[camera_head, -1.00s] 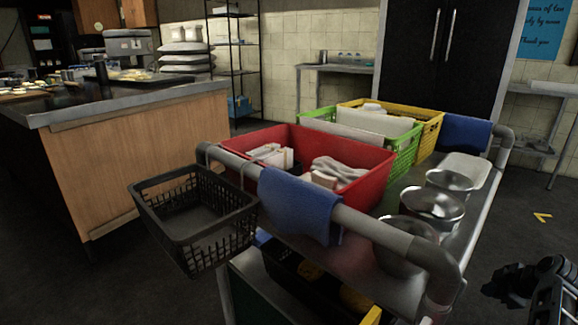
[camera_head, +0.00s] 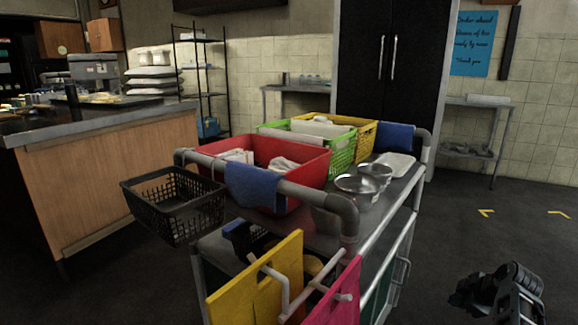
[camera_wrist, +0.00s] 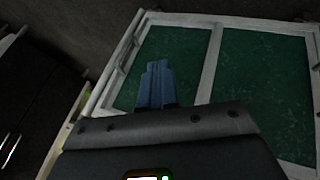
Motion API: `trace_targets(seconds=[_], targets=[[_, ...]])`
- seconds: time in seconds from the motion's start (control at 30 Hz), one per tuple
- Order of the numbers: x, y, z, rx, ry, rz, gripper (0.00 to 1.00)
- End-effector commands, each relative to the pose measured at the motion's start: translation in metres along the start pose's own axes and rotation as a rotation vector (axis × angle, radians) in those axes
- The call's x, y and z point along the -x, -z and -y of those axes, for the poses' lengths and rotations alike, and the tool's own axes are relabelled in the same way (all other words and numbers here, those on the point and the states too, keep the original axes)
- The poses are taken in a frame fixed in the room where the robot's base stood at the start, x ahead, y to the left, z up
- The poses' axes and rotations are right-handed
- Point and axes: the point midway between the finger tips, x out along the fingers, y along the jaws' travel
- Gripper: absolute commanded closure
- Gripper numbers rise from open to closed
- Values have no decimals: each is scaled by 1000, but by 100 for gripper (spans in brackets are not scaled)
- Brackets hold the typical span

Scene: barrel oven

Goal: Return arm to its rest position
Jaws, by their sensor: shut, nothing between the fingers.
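My gripper shows in the wrist view (camera_wrist: 155,88), its blue-grey fingers together with nothing between them. Behind the fingers in that view is a white-framed panel with green panes (camera_wrist: 262,75). In the head view, part of my dark arm (camera_head: 498,295) shows at the lower right, beside the cart and apart from it. The fingertips cannot be made out there.
A metal cart (camera_head: 325,232) carries a red crate (camera_head: 310,165), a green crate (camera_head: 342,155), a yellow crate (camera_head: 368,135) and metal bowls (camera_head: 357,186). A black basket (camera_head: 180,215) hangs off its left end. A wooden counter (camera_head: 110,185) stands left. Floor at right is clear.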

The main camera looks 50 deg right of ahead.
Motion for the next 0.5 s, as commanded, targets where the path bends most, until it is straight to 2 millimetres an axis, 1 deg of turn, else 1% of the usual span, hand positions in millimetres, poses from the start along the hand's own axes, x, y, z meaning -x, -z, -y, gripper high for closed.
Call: trace_targets(seconds=[0.03, 0.27, 0.37, 0.5], targets=[[-3, 2, 6, 0, 0, 3, 100], [-11, 13, 34, -12, -16, 15, 100], [-14, 19, 51, -18, -27, 21, 100], [-18, 30, 81, -27, -48, 25, 100]])
